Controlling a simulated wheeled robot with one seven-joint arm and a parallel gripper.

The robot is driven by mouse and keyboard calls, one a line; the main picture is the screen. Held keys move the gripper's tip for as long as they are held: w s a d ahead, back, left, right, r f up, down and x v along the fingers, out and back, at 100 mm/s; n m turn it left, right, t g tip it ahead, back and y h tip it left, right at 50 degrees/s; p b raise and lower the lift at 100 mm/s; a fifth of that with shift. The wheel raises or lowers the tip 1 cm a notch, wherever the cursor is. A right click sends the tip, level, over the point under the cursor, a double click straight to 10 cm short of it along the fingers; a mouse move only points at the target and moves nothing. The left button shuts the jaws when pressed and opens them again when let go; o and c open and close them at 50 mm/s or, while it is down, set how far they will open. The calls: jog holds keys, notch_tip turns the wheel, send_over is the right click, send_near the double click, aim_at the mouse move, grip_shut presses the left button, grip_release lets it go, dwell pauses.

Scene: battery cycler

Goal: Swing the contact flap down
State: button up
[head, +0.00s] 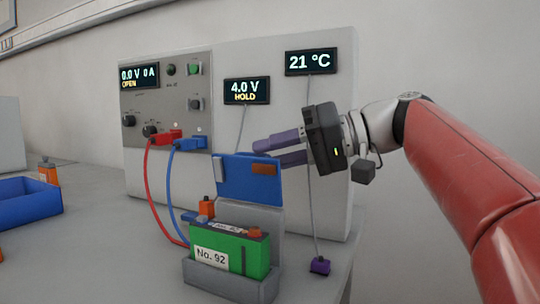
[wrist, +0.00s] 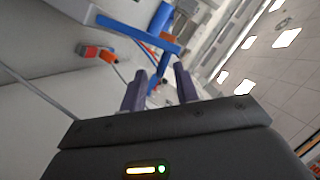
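The contact flap is a blue plate (head: 240,184) with a brown-orange patch near its upper right corner. It stands raised above a green battery (head: 240,254) labelled No. 92, which sits in a grey cradle (head: 215,283). In the wrist view the flap shows as a blue bar (wrist: 138,35) ahead of the fingers. My gripper (head: 267,154) is at the flap's upper right edge, its two purple fingers apart with nothing between them. In the wrist view the gap between the fingertips (wrist: 160,75) is clear too. I cannot tell whether a finger touches the flap.
A cycler panel (head: 170,100) reads 0.0 V, 0 A, OPEN. Other displays read 4.0 V HOLD (head: 246,91) and 21 °C (head: 311,61). Red (head: 148,190) and blue (head: 171,190) cables run down left of the cradle. A blue bin (head: 30,203) stands far left.

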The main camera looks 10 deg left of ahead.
jog(key=shift+a+f, duration=0.15)
jog(key=shift+a, duration=0.3)
grip_shut()
